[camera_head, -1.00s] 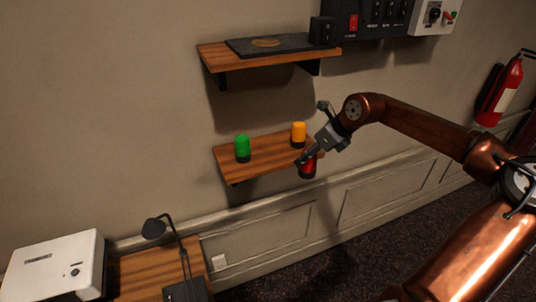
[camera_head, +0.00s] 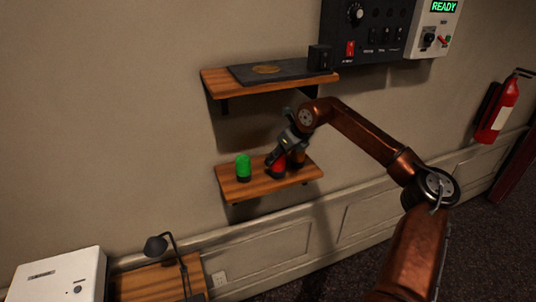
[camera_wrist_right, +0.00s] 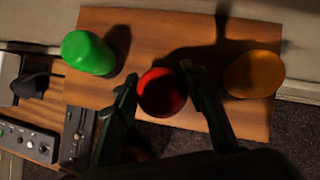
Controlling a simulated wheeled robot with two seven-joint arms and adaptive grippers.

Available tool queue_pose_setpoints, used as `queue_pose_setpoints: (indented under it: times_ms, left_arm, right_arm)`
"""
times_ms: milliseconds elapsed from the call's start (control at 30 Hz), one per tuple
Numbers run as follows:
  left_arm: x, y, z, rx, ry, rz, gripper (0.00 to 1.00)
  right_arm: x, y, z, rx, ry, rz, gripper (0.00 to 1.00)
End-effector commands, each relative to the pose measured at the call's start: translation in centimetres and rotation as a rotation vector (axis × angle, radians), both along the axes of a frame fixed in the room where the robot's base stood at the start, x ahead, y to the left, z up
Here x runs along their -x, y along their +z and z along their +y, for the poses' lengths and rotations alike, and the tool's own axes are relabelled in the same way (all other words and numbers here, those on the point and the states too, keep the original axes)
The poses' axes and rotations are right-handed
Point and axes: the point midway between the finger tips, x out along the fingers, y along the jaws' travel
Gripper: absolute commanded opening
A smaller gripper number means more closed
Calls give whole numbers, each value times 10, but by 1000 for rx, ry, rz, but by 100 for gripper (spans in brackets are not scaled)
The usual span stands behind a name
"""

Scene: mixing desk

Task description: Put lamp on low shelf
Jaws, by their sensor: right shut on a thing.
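The red lamp (camera_head: 275,164) is in my right gripper (camera_head: 277,157), over the low shelf (camera_head: 254,190), between the green lamp and the orange lamp. In the right wrist view the red lamp (camera_wrist_right: 161,92) sits between the two fingers of my right gripper (camera_wrist_right: 158,96). I cannot tell whether its base touches the shelf. The green lamp (camera_head: 243,166) stands upright on the shelf's left part. The orange lamp (camera_head: 298,158) is at the right, partly hidden behind the gripper; it shows clearly in the wrist view (camera_wrist_right: 252,74). My left gripper is not in view.
A high shelf (camera_head: 215,84) with a dark flat plate (camera_head: 262,73) hangs above the low shelf. A control panel (camera_head: 375,30) is at its right. A desk lamp (camera_head: 157,246) and a white box (camera_head: 55,283) are at the lower left.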

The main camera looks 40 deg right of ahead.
Motion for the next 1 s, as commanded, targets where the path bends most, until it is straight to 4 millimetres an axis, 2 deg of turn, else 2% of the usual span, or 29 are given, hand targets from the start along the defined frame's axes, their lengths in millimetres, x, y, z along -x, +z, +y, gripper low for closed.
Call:
queue_pose_setpoints:
  times_ms: [167, 367, 500, 800, 833, 1000]
  left_arm:
    - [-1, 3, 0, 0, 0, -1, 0]
    - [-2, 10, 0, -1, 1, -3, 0]
    - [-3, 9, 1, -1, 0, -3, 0]
    - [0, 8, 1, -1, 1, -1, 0]
    - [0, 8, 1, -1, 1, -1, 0]
    - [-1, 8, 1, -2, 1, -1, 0]
  right_arm:
    - [-13, 1, 3, -1, 2, -2, 8]
    - [-45, 2, 6, -2, 3, -2, 8]
    - [-42, -15, 3, 2, 0, 2, 8]
    - [-42, -16, 4, 1, 1, 1, 8]
    - [-42, -17, 4, 1, 2, 2, 40]
    - [-42, -17, 4, 1, 1, 2, 52]
